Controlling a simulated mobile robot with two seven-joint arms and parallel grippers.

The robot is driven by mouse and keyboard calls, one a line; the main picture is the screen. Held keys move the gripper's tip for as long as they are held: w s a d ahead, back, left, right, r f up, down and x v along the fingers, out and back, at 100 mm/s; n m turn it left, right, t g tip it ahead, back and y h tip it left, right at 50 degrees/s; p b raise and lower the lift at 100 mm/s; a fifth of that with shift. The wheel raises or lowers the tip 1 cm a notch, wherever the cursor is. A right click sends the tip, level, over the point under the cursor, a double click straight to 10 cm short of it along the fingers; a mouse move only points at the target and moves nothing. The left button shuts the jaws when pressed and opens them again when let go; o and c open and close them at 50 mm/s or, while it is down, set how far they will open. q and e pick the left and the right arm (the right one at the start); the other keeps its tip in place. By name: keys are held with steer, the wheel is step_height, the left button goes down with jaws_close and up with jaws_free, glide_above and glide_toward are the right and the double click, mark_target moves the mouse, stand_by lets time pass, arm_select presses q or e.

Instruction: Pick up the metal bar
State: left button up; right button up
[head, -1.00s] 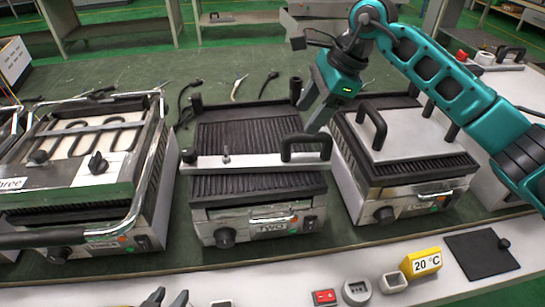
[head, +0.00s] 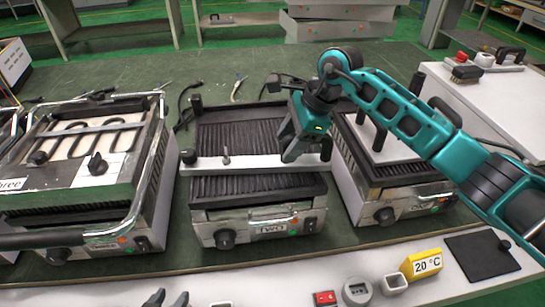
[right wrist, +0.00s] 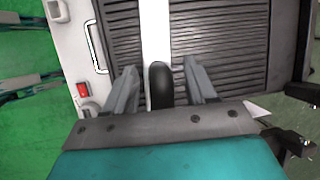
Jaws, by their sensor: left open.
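The pale metal bar (head: 205,163) lies across the ribbed plate of the grill marked TWO (head: 258,218) in the head view. Its black handle, at the bar's right end, is hidden there behind my right gripper (head: 290,157). In the right wrist view the bar (right wrist: 155,30) runs straight up and the black handle (right wrist: 160,88) stands between the two fingers of my right gripper (right wrist: 163,82). Those fingers are apart, with a gap on each side of the handle. My left gripper (head: 166,299) shows only its fingertips at the bottom edge of the head view, apart and empty.
Grill Three (head: 75,150), with a heating coil on top, stands on the left. Another grill (head: 410,190) stands close on the right, partly behind my right arm. A yellow 20 °C block (head: 422,264) and a red switch (head: 324,297) sit on the front ledge.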

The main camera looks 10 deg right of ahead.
jaws_close()
stand_by(0.3)
steer(key=shift+r, duration=0.1)
